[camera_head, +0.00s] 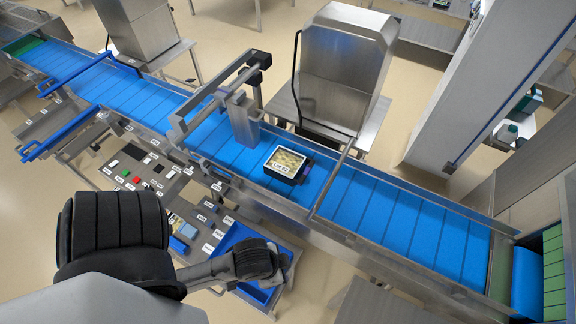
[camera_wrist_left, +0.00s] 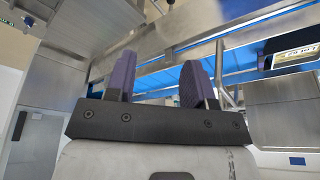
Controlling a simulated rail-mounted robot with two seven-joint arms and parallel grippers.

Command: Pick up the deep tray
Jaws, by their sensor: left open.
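The deep tray (camera_head: 286,164) is black with a printed, lidded top. It sits on the blue conveyor belt, right of the metal arch, near the middle of the head view. In the left wrist view its dark edge and label (camera_wrist_left: 292,56) show at the upper right, cut off by the frame. My left gripper (camera_wrist_left: 160,78) has two purple fingers apart with nothing between them. My right gripper is not in view.
The blue belt (camera_head: 370,211) runs between metal side rails. A metal arch (camera_head: 241,112) spans it left of the tray. A blue bin (camera_head: 238,238) and a control panel (camera_head: 140,168) lie in front. A steel cabinet (camera_head: 341,75) stands behind.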

